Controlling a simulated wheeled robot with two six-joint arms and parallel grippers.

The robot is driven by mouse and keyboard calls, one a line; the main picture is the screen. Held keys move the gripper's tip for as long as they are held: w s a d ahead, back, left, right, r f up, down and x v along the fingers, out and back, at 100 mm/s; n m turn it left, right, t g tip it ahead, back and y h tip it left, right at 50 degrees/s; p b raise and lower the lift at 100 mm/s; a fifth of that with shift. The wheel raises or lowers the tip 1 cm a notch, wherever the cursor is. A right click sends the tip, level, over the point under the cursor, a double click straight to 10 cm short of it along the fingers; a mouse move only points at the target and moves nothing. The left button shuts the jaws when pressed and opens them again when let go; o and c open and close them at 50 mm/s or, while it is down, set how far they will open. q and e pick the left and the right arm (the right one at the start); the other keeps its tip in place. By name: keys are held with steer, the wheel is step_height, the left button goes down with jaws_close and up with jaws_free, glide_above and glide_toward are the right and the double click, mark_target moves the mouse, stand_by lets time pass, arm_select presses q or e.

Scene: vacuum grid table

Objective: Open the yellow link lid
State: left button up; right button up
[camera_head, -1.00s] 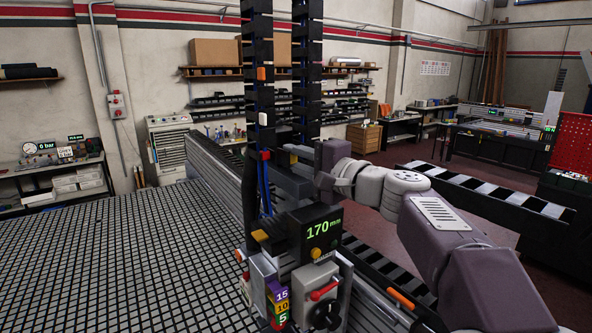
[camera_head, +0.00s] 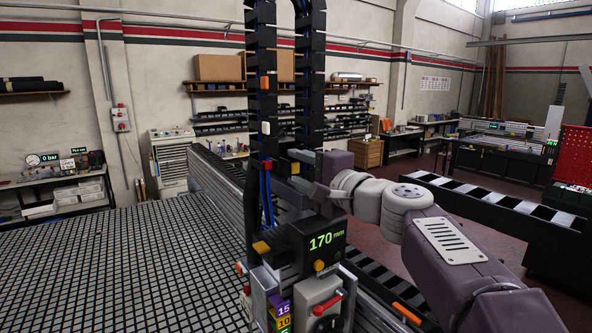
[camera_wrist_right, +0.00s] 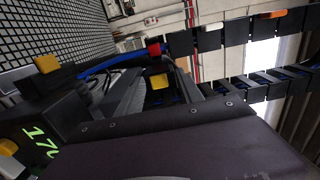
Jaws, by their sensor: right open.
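The cable chain (camera_head: 262,110) rises as black links, with an orange lid (camera_head: 264,83), a white lid (camera_head: 265,128) and a red piece (camera_head: 267,164). A yellow tab (camera_head: 261,247) sticks out left of the box reading 170 mm; it also shows in the right wrist view (camera_wrist_right: 47,63). A second yellow piece (camera_wrist_right: 159,82) lies near the middle of the right wrist view. I cannot tell which yellow piece is the link lid. My right gripper (camera_head: 301,157) is open beside the chain, its fingertips partly hidden. My left gripper is out of view.
The grid table (camera_head: 110,265) fills the lower left. The display box (camera_head: 318,243) stands below my right gripper, above a grey unit with a red lever (camera_head: 328,302). A second chain run (camera_head: 310,75) rises close to the first.

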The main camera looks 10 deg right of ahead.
mark_target(298, 170)
steer(key=v, duration=0.1)
steer(key=b+v, duration=0.1)
steer(key=v, duration=0.2)
steer(key=shift+s+d+f, duration=0.15)
steer(key=shift+f, duration=0.1)
steer(key=b+v, duration=0.3)
steer(key=b, duration=0.1)
steer(key=shift+s+r, duration=0.2)
steer(key=shift+s, duration=0.1)
steer(key=shift+s, duration=0.2)
